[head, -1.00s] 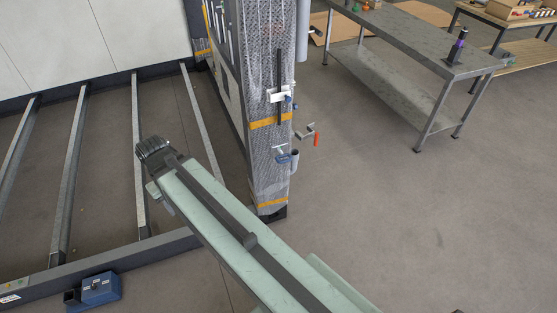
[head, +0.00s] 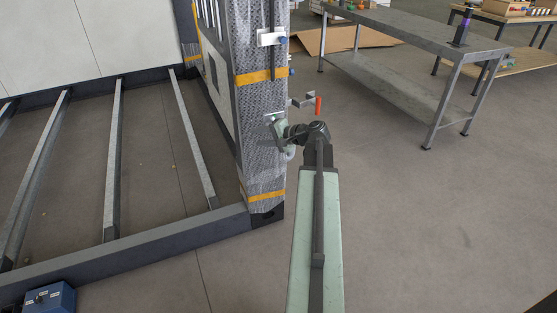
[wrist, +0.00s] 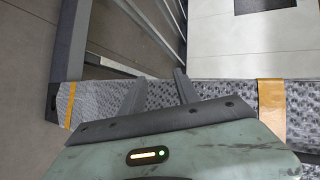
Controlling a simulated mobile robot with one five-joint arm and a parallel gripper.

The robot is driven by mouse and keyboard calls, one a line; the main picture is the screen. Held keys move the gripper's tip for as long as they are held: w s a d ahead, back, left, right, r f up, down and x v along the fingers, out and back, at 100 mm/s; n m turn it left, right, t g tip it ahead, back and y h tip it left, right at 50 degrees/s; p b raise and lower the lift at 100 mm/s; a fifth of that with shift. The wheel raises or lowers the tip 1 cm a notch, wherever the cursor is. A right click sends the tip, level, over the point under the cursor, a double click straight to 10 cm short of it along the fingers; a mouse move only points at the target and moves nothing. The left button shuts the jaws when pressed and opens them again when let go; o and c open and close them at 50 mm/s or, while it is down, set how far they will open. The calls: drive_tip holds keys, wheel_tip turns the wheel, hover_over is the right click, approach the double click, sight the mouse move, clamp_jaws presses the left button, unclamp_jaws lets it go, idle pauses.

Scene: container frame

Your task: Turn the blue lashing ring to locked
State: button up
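The wrapped post (head: 262,100) of the container frame stands in the middle of the head view. My gripper (head: 279,133) is at the right face of the post, low down, over the spot where a blue fitting showed earlier. That blue fitting, probably the lashing ring, is now hidden behind my gripper and wrist; its setting cannot be read. A pale bracket edge (head: 272,116) and a grey cylinder end (head: 290,153) show beside the gripper. In the wrist view my gripper (wrist: 158,84) has its two fingers apart, with wrapped post surface between them and no ring visible.
A crank with a red handle (head: 318,106) sticks out right of the post, just above my wrist. A white latch plate (head: 271,37) is higher on the post. A grey workbench (head: 415,35) stands at the back right. The floor at right is clear.

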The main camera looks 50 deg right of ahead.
drive_tip(key=s+d+f+m+t+h+b, duration=0.2)
drive_tip(key=s+d+m+t+h+b, duration=0.3)
drive_tip(key=d, duration=0.7)
drive_tip(key=w, duration=0.2)
drive_tip(key=w+f+g+y, duration=0.1)
drive_tip(key=w, duration=0.1)
drive_tip(key=w+n+g+y, duration=0.1)
drive_tip(key=w, duration=0.1)
drive_tip(key=shift+w+a+f, duration=0.1)
drive_tip(key=shift+w+f, duration=0.2)
drive_tip(key=shift+f, duration=0.1)
drive_tip(key=shift+c, duration=0.4)
